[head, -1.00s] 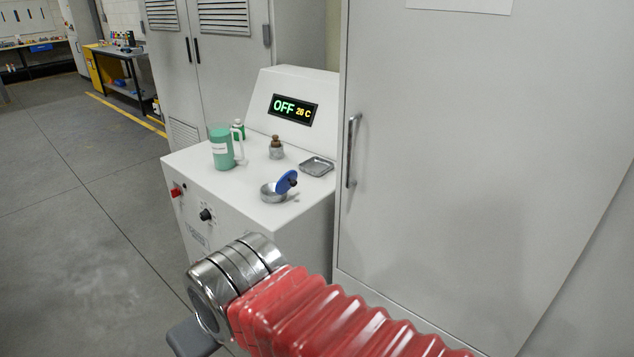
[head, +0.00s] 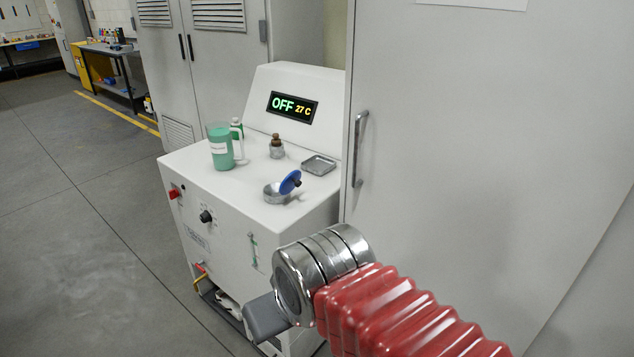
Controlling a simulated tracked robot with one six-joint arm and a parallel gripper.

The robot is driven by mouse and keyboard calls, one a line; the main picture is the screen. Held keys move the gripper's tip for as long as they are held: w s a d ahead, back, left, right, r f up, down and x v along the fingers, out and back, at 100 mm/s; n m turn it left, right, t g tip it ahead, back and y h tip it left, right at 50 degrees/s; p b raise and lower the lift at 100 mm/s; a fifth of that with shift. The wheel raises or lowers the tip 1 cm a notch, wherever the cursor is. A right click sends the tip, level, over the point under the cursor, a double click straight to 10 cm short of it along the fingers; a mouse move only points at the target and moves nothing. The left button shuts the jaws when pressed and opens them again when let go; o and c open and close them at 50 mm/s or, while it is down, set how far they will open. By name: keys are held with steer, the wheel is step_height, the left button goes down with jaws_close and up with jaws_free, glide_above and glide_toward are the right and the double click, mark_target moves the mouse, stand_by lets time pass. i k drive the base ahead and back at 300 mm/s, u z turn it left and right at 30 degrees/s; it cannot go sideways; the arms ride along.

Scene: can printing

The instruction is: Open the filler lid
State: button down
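The blue filler lid (head: 290,182) with a dark knob stands tilted up at the right side of the round metal filler opening (head: 274,194) on top of the white machine (head: 218,188). The opening's left part shows uncovered. My gripper (head: 266,316) is low in front of the machine, below and apart from the lid. Only one grey part of it shows past the metal wrist, and whether it is open or shut is hidden.
A green jug (head: 220,150), a green-and-white bottle (head: 237,132), a small fitting with a brass-coloured top (head: 276,146) and a shallow metal tray (head: 319,165) stand on the machine. Its display (head: 292,107) reads OFF 27 C. A tall grey cabinet (head: 450,130) closes off the right.

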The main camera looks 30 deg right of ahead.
mark_target(292, 180)
steer(key=u, duration=0.05)
steer(key=i, duration=1)
steer(key=z, duration=0.05)
